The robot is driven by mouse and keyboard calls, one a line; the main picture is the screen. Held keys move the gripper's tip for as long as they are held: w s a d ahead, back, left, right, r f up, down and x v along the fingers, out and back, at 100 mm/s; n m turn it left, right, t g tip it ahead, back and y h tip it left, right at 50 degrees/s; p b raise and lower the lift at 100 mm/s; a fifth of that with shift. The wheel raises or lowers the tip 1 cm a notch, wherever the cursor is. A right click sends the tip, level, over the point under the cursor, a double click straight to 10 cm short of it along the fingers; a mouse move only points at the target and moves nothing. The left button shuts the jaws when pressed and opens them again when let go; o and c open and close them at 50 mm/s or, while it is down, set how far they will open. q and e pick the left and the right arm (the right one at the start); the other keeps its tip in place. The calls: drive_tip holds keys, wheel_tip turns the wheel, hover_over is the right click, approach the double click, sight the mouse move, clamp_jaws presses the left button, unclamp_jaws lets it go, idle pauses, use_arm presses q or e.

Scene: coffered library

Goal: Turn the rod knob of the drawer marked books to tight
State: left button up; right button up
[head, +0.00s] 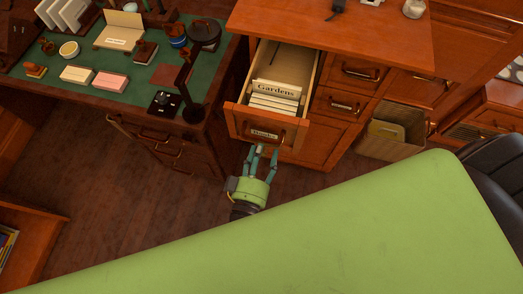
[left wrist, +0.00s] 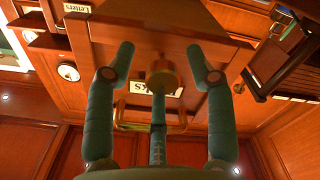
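The drawer marked books (head: 263,134) is pulled out of the wooden cabinet, with cards headed "Gardens" (head: 275,88) inside. My left gripper (head: 262,150) is just in front of and below its front panel, fingers pointing at it. In the left wrist view, the brass rod knob (left wrist: 163,73) shows between the spread teal fingers of my gripper (left wrist: 160,50). The side fingers stand apart from it; the middle finger points at it, and I cannot tell whether they touch. The label is partly covered by that finger. No tight mark is readable. My right gripper is not in view.
A brass drawer handle (left wrist: 178,120) lies close by the fingers. At left is a desk (head: 55,95) with a green top, a lamp (head: 190,110) and stationery. A file box (head: 385,140) stands right of the cabinet. The wooden floor (head: 130,200) at lower left is clear.

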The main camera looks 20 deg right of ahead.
use_arm(q)
drive_tip(key=shift+a, duration=0.1)
drive_tip(key=v, duration=1.2)
drive_tip(key=s+a+f+m+g+y, duration=0.1)
drive_tip(key=a+f+m+g+y, duration=0.2)
drive_tip(key=a+f, duration=0.7)
drive_tip(key=s+a+f+g+y, duration=0.1)
drive_tip(key=a+f+g+y, duration=0.25)
drive_tip(key=f, duration=1.25)
drive_tip(key=s+a+f+g+y, duration=0.3)
drive_tip(key=s+a+f+g, duration=0.4)
drive_tip(key=s+a+f, duration=0.3)
drive_tip(key=s+a, duration=0.2)
drive_tip(key=s, duration=0.1)
drive_tip(key=shift+s+f, duration=0.25)
drive_tip(key=shift+f, duration=0.05)
drive_tip(key=shift+g+y, duration=0.25)
